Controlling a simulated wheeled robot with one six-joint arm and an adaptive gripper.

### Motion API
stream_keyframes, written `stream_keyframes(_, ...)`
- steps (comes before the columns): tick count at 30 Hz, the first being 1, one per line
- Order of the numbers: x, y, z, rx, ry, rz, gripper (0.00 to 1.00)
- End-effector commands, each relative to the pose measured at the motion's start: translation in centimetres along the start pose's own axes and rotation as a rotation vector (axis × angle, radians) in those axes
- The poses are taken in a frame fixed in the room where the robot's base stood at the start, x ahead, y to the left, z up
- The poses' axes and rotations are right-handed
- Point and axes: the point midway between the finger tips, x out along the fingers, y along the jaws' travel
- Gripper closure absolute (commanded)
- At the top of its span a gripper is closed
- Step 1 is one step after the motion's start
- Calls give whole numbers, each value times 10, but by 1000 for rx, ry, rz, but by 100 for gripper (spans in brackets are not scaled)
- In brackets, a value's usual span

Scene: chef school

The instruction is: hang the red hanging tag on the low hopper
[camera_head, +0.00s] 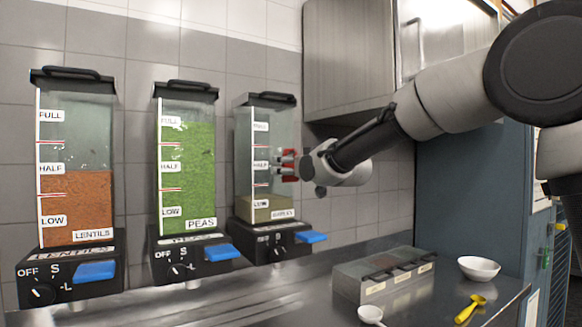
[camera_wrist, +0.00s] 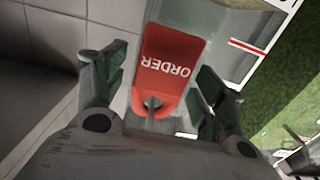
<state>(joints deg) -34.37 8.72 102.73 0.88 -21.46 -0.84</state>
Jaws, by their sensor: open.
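The low hopper (camera_head: 262,140) is the rightmost of three clear hoppers. Its pale contents (camera_head: 268,209) reach only about the LOW label. The red hanging tag (camera_head: 289,163) shows as a small red patch at this hopper's right side, partly hidden by my gripper (camera_head: 292,166). In the wrist view the tag (camera_wrist: 168,62) reads ORDER, upside down, and lies against or just before the clear hopper wall. My gripper (camera_wrist: 162,78) is open, with one finger on each side of the tag and gaps showing. I cannot tell what bears the tag at its far end.
The lentils hopper (camera_head: 75,200) and the peas hopper (camera_head: 187,180) stand to the left, both fuller. Blue levers stick out below the hoppers. A steel cabinet (camera_head: 350,60) hangs above my arm.

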Motion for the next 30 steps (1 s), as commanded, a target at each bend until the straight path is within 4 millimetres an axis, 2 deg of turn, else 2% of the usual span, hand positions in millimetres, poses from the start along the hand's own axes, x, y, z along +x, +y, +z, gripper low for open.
stream_keyframes(4,-4,0,0,0,0,0,30)
stream_keyframes(7,-15,0,-1,0,1,0,30)
stream_keyframes(15,-75,0,-1,0,2,0,30)
stream_keyframes(21,-108,0,0,0,1,0,30)
stream_keyframes(27,-120,0,1,1,-1,0,30)
stream_keyframes(30,-120,0,11,2,-45,-1,30)
